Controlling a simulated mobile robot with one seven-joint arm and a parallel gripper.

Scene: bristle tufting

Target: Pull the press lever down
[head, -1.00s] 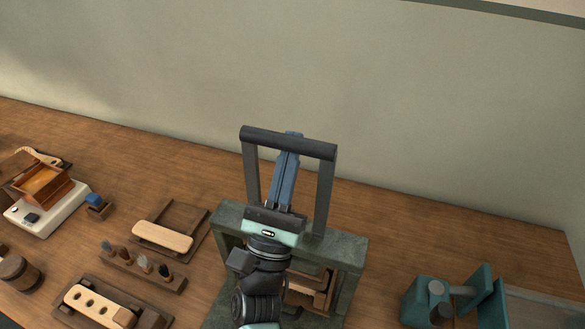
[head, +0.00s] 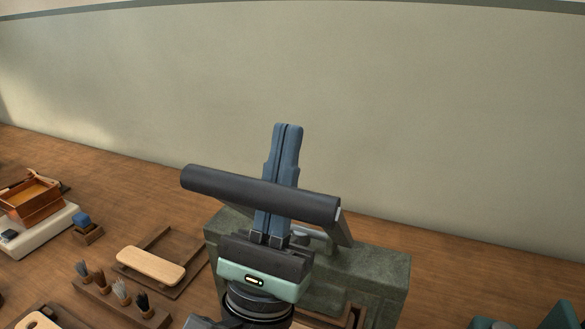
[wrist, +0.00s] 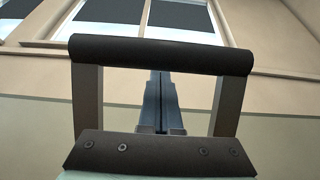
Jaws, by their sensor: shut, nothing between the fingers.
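The press lever is a wide frame with a dark cylindrical handle bar (head: 222,183) and two grey side arms, and it leans from the green stone-like press (head: 375,270) toward me. My gripper (head: 288,128) is shut and empty, its blue fingers together and pointing up and away. The bar crosses in front of the fingers, and the tips stick out past it. In the wrist view the bar (wrist: 110,52) hides the upper fingers, and the lower fingers (wrist: 158,100) show between the side arms. Whether the fingers touch the bar I cannot tell.
On the wooden bench at left lie a pale brush block (head: 150,266) in a frame, a rack of bristle tufts (head: 122,291), a small blue-topped block (head: 82,221) and a wooden box (head: 30,198). A teal fixture (head: 555,317) stands at lower right. A plain wall rises behind.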

